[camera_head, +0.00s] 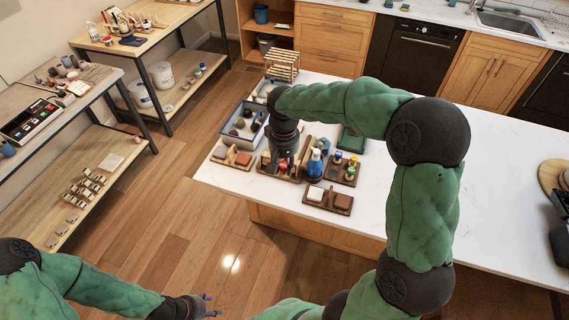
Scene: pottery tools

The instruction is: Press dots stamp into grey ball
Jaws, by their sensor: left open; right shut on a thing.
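My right gripper (281,165) reaches down over a wooden tray (295,178) near the left end of the white table. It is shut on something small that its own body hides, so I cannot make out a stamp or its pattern. Several dark, roundish lumps sit in a blue-rimmed tray (229,138) just left of that gripper. I cannot tell which of them, if any, is the grey ball. My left gripper (211,306) is open and empty, low in the picture, above the floor and away from the table.
A tray with coloured jars (348,171), a tray with square blocks (328,199) and a green tray (351,140) lie nearby. A slatted wooden rack (283,65) stands behind. The white table's right part (510,200) is mostly clear.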

